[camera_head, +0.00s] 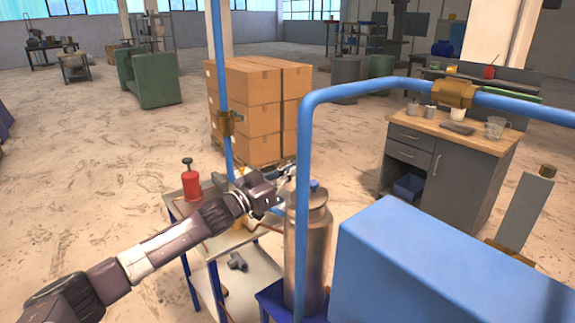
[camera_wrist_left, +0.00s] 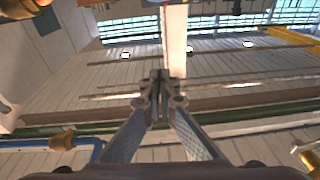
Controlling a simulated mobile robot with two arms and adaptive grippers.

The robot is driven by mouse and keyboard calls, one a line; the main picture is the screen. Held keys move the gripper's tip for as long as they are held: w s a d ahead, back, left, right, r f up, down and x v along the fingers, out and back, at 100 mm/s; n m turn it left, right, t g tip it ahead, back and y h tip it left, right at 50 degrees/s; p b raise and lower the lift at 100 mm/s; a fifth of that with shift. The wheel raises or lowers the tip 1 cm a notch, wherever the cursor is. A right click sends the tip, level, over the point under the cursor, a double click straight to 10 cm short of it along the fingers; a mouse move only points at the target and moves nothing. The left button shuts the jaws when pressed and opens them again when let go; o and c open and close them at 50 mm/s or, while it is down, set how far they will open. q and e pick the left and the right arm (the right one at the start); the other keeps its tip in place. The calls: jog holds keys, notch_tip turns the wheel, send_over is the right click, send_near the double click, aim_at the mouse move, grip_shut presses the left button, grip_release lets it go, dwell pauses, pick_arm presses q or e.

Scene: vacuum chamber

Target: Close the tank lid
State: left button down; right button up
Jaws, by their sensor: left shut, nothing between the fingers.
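A metal tank (camera_head: 308,245), a grey-brown canister with a narrower neck, stands upright on a blue stand right of the picture's middle. A small blue piece (camera_head: 314,184) shows at its top; I cannot tell whether it belongs to the lid or how the lid sits. My left arm comes in from the lower left. My left gripper (camera_head: 284,174) is beside the tank's top, on its left; I cannot tell whether it touches it. In the left wrist view the two fingertips (camera_wrist_left: 160,82) meet with nothing between them. My right gripper is not in view.
A blue pipe (camera_head: 304,180) rises in front of the tank and bends right. A large blue box (camera_head: 430,260) fills the lower right. A cart with a red bottle (camera_head: 190,182) stands left of the tank. Cardboard boxes (camera_head: 240,95) and a workbench (camera_head: 435,160) are behind.

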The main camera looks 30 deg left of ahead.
pick_arm(q)
jog(key=s+a+r+b, duration=0.1)
jog(key=s+r, duration=0.1)
jog(key=s, duration=0.1)
jog(key=g+b, duration=0.3)
jog(key=b, duration=0.3)
send_over(307, 196)
jog(key=shift+y, duration=0.3)
jog(key=f, duration=0.4)
jog(key=shift+s+a, duration=0.15)
jog(key=shift+s, duration=0.25)
jog(key=f, duration=0.1)
jog(key=w+f+p, duration=0.1)
jog(key=shift+d+f+g, duration=0.2)
jog(key=shift+f+g, duration=0.1)
jog(key=shift+f, duration=0.1)
jog(key=shift+s+a+f, duration=0.1)
jog(key=shift+f, duration=0.85)
